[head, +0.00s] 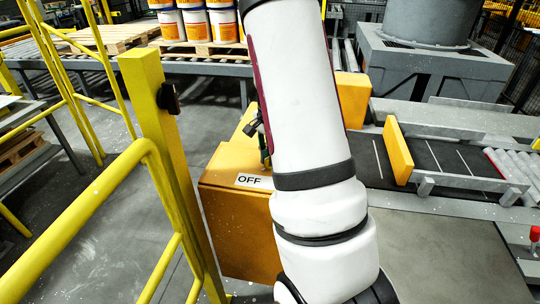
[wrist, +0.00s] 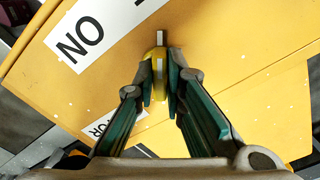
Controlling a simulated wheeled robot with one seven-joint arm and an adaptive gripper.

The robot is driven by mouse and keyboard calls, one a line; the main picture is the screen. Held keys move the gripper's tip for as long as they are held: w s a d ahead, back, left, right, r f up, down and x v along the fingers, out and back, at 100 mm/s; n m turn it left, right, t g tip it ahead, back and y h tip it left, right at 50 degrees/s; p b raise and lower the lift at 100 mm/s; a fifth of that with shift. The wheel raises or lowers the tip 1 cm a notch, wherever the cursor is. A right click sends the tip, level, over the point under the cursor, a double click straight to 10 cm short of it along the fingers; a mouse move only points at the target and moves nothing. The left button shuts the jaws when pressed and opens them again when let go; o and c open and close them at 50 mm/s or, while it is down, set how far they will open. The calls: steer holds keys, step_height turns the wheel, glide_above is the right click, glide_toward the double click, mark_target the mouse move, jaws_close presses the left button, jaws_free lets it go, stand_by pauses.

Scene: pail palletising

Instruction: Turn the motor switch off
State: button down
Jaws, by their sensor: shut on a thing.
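The motor switch (wrist: 159,64) is a yellow handle with a white mark, on the face of a yellow-orange box (head: 235,230). In the wrist view my gripper (wrist: 161,82) has its green-padded fingers closed on both sides of this handle. The handle's white-marked end points up in that picture. An ON label (wrist: 85,45) lies to its upper left, and a partly hidden label (wrist: 101,127) ending in "OR" is below left. In the head view an OFF label (head: 253,181) shows on the box. My arm hides most of the gripper and the switch there.
A yellow post (head: 160,150) and railing (head: 85,220) stand close on the left. A conveyor (head: 440,165) with a yellow plate (head: 398,150) lies to the right. Pails (head: 195,24) stand on a pallet at the back. Grey floor is open at the lower right.

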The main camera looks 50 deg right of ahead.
steer(key=c, duration=1.7)
jaws_free()
steer(key=shift+o, duration=0.2)
step_height(320, 180, up, 12)
steer(key=shift+r, duration=0.1)
steer(key=s+a+r+n+t, duration=0.1)
steer(key=s+a+r+n, duration=0.25)
steer(key=a, duration=0.45)
steer(key=s+a+r+n+t, duration=0.1)
steer(key=s+a+r+n, duration=0.15)
steer(key=a+n, duration=0.4)
steer(key=s+a+r+n+t, duration=0.2)
steer(key=a+r+n, duration=0.15)
steer(key=a, duration=0.55)
steer(key=s+a+n+t, duration=0.1)
steer(key=s+a+n, duration=0.4)
steer(key=s, duration=0.2)
steer(key=shift+a+f, duration=0.3)
steer(key=shift+f, duration=0.05)
